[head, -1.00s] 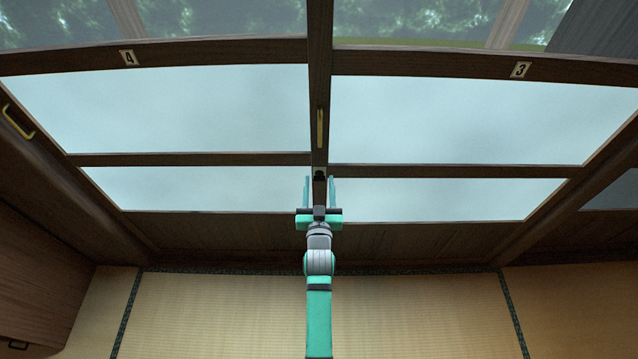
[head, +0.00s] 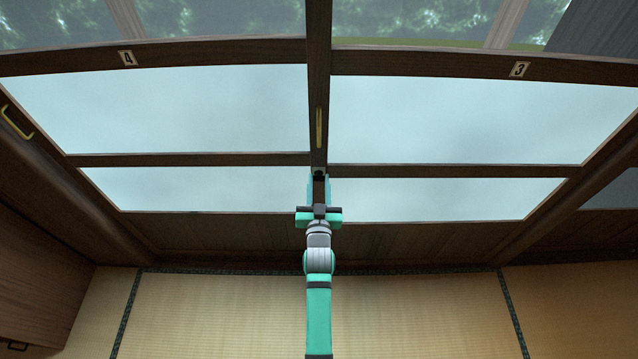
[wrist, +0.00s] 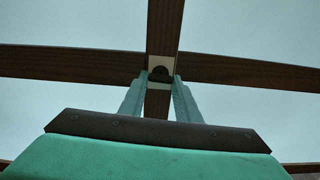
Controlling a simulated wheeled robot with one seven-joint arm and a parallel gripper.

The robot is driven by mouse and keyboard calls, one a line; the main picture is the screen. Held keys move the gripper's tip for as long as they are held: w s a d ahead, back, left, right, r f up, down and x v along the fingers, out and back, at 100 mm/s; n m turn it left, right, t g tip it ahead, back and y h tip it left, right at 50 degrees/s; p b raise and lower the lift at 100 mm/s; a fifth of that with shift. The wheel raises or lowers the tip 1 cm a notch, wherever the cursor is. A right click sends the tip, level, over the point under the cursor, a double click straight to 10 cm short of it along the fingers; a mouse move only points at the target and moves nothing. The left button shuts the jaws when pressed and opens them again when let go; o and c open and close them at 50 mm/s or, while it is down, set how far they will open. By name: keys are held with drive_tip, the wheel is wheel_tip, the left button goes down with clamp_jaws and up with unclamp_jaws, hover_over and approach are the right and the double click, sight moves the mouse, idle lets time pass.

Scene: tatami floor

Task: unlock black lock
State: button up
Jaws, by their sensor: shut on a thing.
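The black lock (head: 319,172) is a small dark piece on the wooden post where the two glass doors meet, below the brass handle. In the wrist view the black lock (wrist: 160,74) shows as a dark rounded knob on a pale plate. My gripper (head: 318,182) reaches up to it from below, with its teal fingers closed in on both sides. In the wrist view my gripper (wrist: 160,88) has its fingertips at the left and right of the lock, shut on it. The fingertips hide part of the plate.
A brass vertical handle (head: 319,128) is on the post just above the lock. Frosted glass panes (head: 180,110) in dark wooden frames lie at both sides. Number plates 4 (head: 129,58) and 3 (head: 519,69) mark the doors. Tatami (head: 220,310) lies clear below.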

drive_tip(key=m, duration=0.5)
drive_tip(key=shift+w+d+m, duration=0.1)
drive_tip(key=shift+d+m, duration=0.05)
drive_tip(key=shift+m, duration=0.15)
drive_tip(key=m, duration=0.2)
drive_tip(key=shift+d+f+m, duration=0.1)
drive_tip(key=shift+d+m, duration=0.2)
drive_tip(key=shift+m, duration=0.1)
drive_tip(key=m, duration=0.6)
drive_tip(key=shift+a+f, duration=0.15)
drive_tip(key=shift+a, duration=0.1)
drive_tip(key=m, duration=0.2)
drive_tip(key=shift+m, duration=0.4)
drive_tip(key=shift+d, duration=0.25)
drive_tip(key=o, duration=1)
drive_tip(key=shift+a, duration=0.1)
drive_tip(key=shift+o, duration=0.2)
drive_tip(key=shift+a, duration=0.15)
